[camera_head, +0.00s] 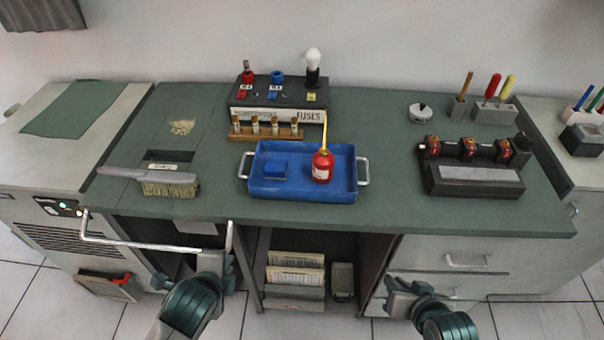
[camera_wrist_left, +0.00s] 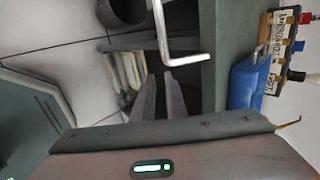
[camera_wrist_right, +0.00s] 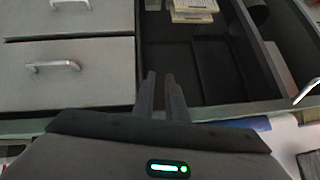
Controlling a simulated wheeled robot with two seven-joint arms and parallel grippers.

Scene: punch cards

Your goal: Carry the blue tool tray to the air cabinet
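The blue tool tray (camera_head: 342,190) sits on the green bench top near its front edge, with a metal handle at each end. The likely air cabinet (camera_head: 50,232), grey with louvres and a green light, stands at far left. My left gripper (camera_head: 213,258) and right gripper (camera_head: 397,290) are low before the bench, apart from the tray. Both are empty, with a narrow gap between the fingers.
A metal rail (camera_head: 150,243) juts out beside my left gripper. A brush (camera_head: 160,180) lies left of the tray; a fuse rack (camera_head: 265,130) stands close behind it. A grinder-like block (camera_head: 470,178) is at right. A green mat (camera_head: 75,108) covers part of the cabinet's otherwise clear top.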

